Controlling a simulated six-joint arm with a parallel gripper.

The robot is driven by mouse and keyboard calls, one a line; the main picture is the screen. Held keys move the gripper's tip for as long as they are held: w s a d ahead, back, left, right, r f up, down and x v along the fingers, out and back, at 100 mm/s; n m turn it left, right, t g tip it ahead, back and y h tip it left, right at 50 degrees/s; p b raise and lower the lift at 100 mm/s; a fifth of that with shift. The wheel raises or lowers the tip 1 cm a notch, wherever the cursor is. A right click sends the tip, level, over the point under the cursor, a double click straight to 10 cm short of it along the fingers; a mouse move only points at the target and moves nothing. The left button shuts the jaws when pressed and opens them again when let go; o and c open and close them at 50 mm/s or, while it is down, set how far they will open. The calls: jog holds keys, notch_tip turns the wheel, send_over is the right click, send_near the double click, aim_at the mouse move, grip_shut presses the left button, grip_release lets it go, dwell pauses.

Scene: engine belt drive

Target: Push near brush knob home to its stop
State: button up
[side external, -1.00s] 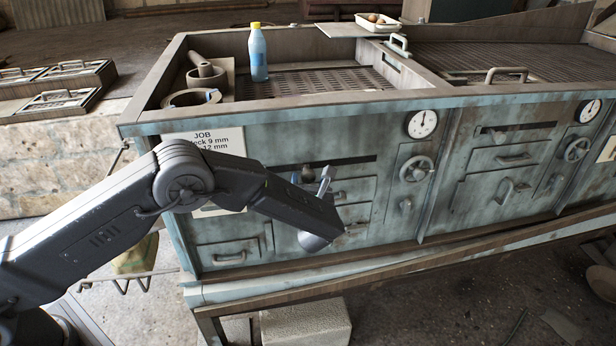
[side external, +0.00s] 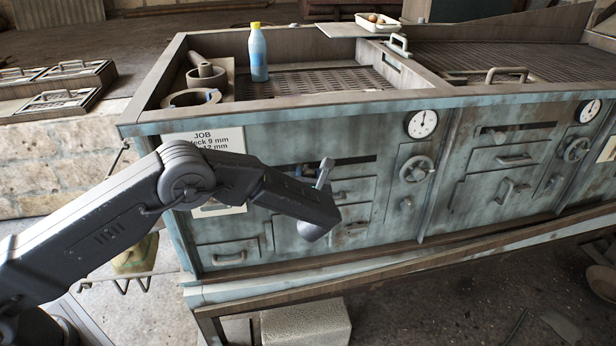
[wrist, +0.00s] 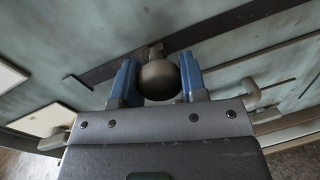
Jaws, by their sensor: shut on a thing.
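The near brush knob (wrist: 158,80) is a round, dark metallic ball in the wrist view, on a short stem at a dark slot (wrist: 95,77) in the machine's front panel. My gripper (wrist: 158,82) has its two blue fingers on either side of the knob, shut on it. In the side external view my gripper's end is against the left front panel (side external: 285,150), and my own arm hides the knob and most of the fingers. Part of the dark slot (side external: 355,160) shows to the right of the arm. The slot's left end is hidden there.
A handle (wrist: 252,92) sticks out close to the right finger in the wrist view. A dial gauge (side external: 421,124) and a handwheel (side external: 417,169) are on the panel further right. A blue bottle (side external: 258,55) stands in the tray above. Drawers with handles lie below the slot.

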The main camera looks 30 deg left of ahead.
grip_shut()
jog(key=s+a, duration=0.5)
jog(key=shift+s+a, duration=0.15)
jog(key=o, duration=0.7)
grip_release()
jog(key=shift+o, duration=0.2)
jog(key=shift+s, duration=0.1)
jog(key=v, duration=1.3)
jog(key=shift+s+d, duration=0.2)
jog(key=shift+d, duration=0.15)
